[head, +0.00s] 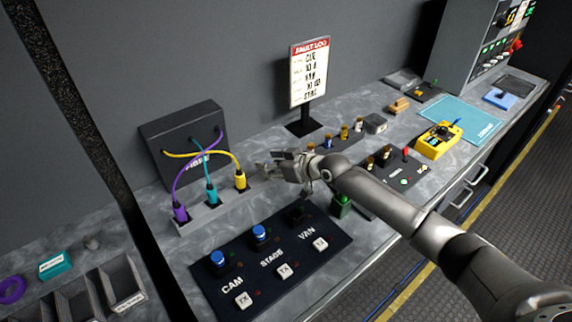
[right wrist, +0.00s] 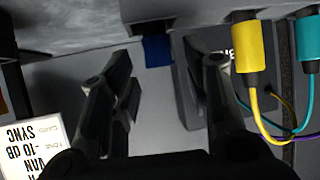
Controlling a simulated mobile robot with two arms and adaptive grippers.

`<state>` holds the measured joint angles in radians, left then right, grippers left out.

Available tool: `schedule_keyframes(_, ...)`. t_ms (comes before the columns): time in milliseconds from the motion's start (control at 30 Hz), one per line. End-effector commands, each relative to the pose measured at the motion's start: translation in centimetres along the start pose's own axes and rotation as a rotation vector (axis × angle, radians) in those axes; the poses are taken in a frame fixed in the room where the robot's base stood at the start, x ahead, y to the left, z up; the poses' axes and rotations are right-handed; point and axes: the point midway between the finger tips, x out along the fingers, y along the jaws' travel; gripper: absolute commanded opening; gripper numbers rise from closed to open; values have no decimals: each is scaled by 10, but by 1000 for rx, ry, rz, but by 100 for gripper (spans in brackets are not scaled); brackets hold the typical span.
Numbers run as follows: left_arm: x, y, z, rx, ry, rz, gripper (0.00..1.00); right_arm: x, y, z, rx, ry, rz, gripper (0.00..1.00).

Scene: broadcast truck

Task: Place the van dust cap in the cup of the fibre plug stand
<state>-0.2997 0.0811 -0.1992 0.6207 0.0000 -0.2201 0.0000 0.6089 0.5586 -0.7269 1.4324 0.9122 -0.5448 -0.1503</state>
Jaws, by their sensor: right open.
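My right gripper (head: 268,170) is open beside the yellow-plug end of the fibre plug stand (head: 208,213). In the right wrist view, its spread fingers (right wrist: 157,60) lie either side of a blue cap (right wrist: 158,50), apparently the van dust cap. The cap adjoins a dark grey block (right wrist: 148,10), apparently the stand's cup; how deep it sits cannot be told. The gripper hides this cap in the head view. The VAN socket (head: 296,213) on the black panel looks dark, without a blue cap; CAM (head: 218,258) and STAGE (head: 259,232) have blue caps. My left gripper is not in view.
Purple (head: 180,212), teal (head: 211,193) and yellow (head: 240,180) plugs stand in the stand, cables running to a dark box (head: 185,135) behind. The fault log sign (head: 310,75) rises behind my gripper. Small switch panels (head: 405,168) lie right of my forearm.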

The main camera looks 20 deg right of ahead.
Motion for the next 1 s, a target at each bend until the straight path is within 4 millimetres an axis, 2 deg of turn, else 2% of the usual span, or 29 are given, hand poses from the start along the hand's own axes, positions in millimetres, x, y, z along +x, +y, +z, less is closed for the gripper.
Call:
schedule_keyframes(633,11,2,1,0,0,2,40,-99,1,3,-2,-2,2,44)
schedule_keyframes(800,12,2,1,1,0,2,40,-113,0,2,-1,-2,1,44)
schedule_keyframes(1000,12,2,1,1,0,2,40,-116,0,1,0,-1,0,44)
